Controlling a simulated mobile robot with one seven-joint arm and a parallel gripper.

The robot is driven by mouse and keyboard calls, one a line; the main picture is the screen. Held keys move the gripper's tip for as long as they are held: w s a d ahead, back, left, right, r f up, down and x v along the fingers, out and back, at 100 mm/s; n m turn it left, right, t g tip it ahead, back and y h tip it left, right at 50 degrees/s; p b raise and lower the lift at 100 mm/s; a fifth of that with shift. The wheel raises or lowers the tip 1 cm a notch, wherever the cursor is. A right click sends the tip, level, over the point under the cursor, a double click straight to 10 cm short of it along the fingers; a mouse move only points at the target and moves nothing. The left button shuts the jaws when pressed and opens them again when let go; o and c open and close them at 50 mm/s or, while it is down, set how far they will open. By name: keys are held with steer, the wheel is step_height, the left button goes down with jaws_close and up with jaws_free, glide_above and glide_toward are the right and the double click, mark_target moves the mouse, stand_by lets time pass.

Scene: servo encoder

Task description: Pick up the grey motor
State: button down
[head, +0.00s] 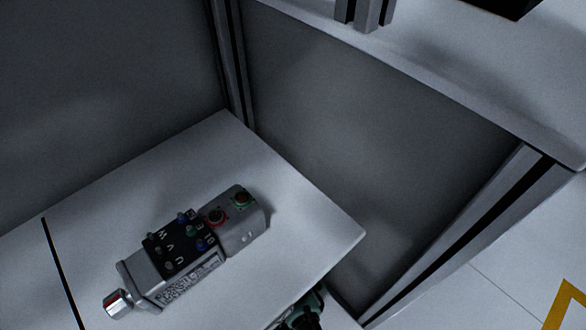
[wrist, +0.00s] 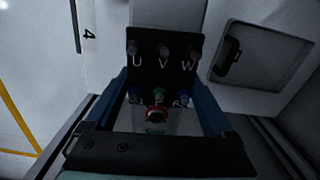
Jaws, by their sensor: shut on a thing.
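In the wrist view, my gripper (wrist: 160,95) has its blue fingers shut on the sides of a grey motor (wrist: 167,13). Its black panel carries the letters U, V, W, with blue, green and red connectors between the fingers. The dark gripper bar hides its near end. In the head view, a grey motor (head: 240,233) lies on its side on the white table, with a silver shaft at lower left and a similar black lettered panel. No gripper shows on it there, so it appears to be a separate motor from the held one.
The white table (head: 310,226) has free room around the motor, with a dark line at left. A grey frame post (head: 233,70) stands behind it. A second white surface (head: 480,65) is at upper right. A green and black part (head: 303,313) is cut off at the bottom edge.

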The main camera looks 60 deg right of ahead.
steer(key=w+b, duration=0.8)
steer(key=w, duration=1)
steer(key=shift+a+r, duration=0.3)
steer(key=shift+a, duration=0.05)
